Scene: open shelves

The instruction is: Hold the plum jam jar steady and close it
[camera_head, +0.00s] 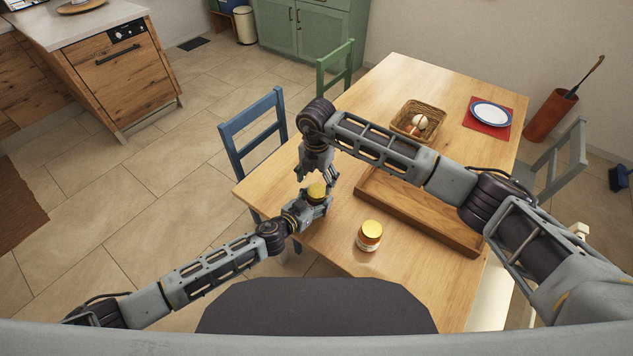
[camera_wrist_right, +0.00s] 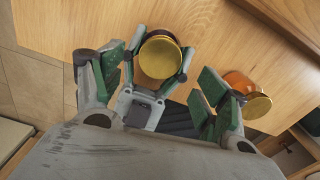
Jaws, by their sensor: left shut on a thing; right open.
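A dark-bodied jar with a gold lid (camera_wrist_right: 160,57), apparently the plum jam jar, is at the table's near left edge. In the head view its lid (camera_head: 317,190) shows between my grippers. My left gripper (camera_head: 314,200) is shut around the jar's body, which is mostly hidden. The lid sits on top of the jar; I cannot tell whether it is tight. My right gripper (camera_head: 319,179) is open just above the lid, pointing down. In the wrist view its green-padded fingers (camera_wrist_right: 165,78) are spread to either side, with the lid nearer the left finger.
A second jar, orange with a gold lid (camera_head: 369,236), stands on the table (camera_head: 335,245) to the right. A wooden tray (camera_head: 420,222) lies behind it, under my right arm. A wicker basket (camera_head: 405,126) and a plate (camera_head: 491,114) on a red mat stand farther back.

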